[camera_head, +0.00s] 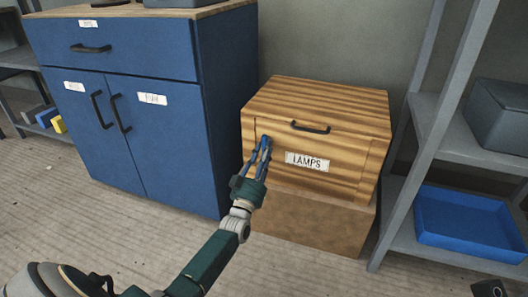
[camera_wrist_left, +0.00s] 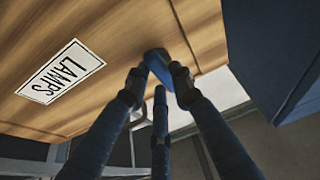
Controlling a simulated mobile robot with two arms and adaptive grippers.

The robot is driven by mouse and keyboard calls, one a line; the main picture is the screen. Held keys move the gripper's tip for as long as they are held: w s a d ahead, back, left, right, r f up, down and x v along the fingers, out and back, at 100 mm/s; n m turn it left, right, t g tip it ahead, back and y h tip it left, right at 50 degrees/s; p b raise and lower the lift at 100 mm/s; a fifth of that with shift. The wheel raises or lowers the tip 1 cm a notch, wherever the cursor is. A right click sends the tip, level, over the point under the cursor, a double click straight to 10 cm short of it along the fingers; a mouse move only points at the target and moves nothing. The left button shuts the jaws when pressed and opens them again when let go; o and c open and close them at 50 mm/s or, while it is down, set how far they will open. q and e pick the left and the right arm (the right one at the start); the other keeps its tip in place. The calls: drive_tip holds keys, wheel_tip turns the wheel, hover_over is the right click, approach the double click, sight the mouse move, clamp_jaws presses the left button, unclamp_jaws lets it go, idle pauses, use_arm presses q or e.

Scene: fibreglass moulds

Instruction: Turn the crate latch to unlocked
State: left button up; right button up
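A wooden crate (camera_head: 345,185) with a "LAMPS" label stands in the middle of the head view, its lid down. Its latch (camera_head: 266,143) is a small blue piece on the left of the front face. In the left wrist view the latch (camera_wrist_left: 157,62) sits between the fingertips, beside the wood. My left gripper (camera_head: 260,158) is at the crate's front with its fingers closed in around the latch; the fingers also fill the left wrist view (camera_wrist_left: 158,80). The fingertips partly hide the latch. My right gripper does not show.
The crate rests on a plain brown box (camera_head: 310,222). A blue cabinet (camera_head: 150,130) stands close on the left. A grey shelf (camera_head: 440,150) with a blue tray (camera_head: 470,240) stands on the right. The floor in front is mostly clear.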

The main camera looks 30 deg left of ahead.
use_arm(q)
drive_tip(key=o, duration=0.4)
drive_tip(key=shift+c, duration=0.2)
drive_tip(key=shift+s+f, duration=0.1)
drive_tip(key=v, duration=1.1)
drive_tip(key=shift+s+f, duration=0.15)
drive_tip(key=shift+s, duration=0.2)
drive_tip(key=shift+d, duration=0.15)
